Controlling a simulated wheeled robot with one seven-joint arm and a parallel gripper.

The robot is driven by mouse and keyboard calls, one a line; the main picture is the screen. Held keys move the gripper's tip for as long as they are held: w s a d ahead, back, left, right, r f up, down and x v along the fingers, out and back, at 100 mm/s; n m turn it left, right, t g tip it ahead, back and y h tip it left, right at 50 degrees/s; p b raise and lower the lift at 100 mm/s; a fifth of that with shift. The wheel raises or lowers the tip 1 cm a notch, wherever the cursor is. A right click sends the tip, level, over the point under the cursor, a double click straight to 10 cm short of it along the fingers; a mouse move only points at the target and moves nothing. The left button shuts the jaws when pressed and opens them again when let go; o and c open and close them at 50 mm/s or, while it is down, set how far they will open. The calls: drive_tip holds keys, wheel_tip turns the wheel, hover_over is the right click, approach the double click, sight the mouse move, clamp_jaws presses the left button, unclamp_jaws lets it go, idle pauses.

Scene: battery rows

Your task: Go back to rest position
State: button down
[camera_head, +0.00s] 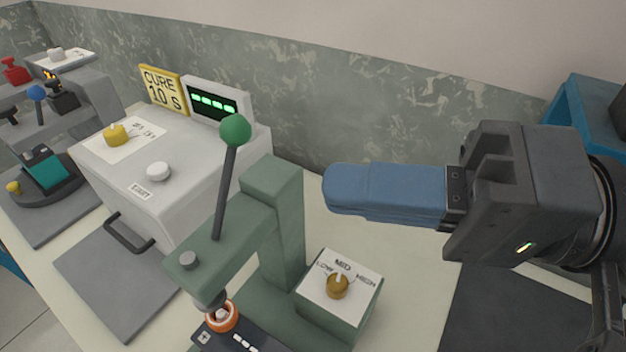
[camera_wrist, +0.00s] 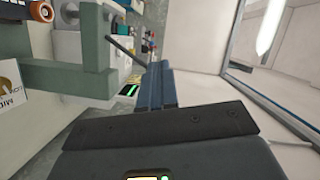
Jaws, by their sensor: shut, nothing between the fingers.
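My gripper (camera_head: 335,190) is in the head view at the right of centre. Its blue fingers lie together, shut and empty, and point left. It is above the table, to the right of the green press (camera_head: 272,205) and apart from it. In the wrist view my gripper's fingers (camera_wrist: 160,75) point away from the camera, with the green press (camera_wrist: 95,60) to their left. An orange-ringed battery (camera_head: 222,316) stands under the press's ram on a dark tray (camera_head: 270,345).
The press has a lever with a green ball (camera_head: 235,130) and a dial box (camera_head: 342,290). To the left are a white curing box (camera_head: 190,150) with a lit display, a yellow sign (camera_head: 163,90) and a grey door or plate (camera_head: 120,285). A blue frame (camera_head: 570,100) stands at the right.

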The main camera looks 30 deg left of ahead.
drive_tip(key=shift+w+d, duration=0.1)
drive_tip(key=shift+d, duration=0.2)
drive_tip(key=w+d+f+m+t+h, duration=0.1)
drive_tip(key=w+d+f+m+t, duration=0.1)
drive_tip(key=f+m+t, duration=0.3)
drive_tip(key=w+d+f+m+t, duration=0.2)
drive_tip(key=f+m+t, duration=0.2)
drive_tip(key=f+t, duration=0.3)
drive_tip(key=s+d+f+m+t+h, duration=0.35)
drive_tip(key=d+f+h, duration=0.25)
drive_tip(key=d+f, duration=0.35)
drive_tip(key=s+d+f+n+t+h, duration=0.1)
drive_tip(key=s+d+f+h, duration=0.2)
drive_tip(key=s+d+h, duration=0.15)
drive_tip(key=s+d+f+t+h, duration=0.1)
drive_tip(key=s+d+f+h, duration=0.15)
drive_tip(key=s+d, duration=0.25)
drive_tip(key=s+d+r+n+h, duration=0.1)
drive_tip(key=s+d+r+n, duration=0.1)
drive_tip(key=s, duration=0.3)
drive_tip(key=s+d+r+n+t+h, duration=0.1)
drive_tip(key=s+d+r+n, duration=0.1)
drive_tip(key=s, duration=0.4)
drive_tip(key=shift+s+d+r+n+h, duration=0.2)
drive_tip(key=shift+s+r+n+h, duration=0.1)
drive_tip(key=shift+r+n, duration=0.4)
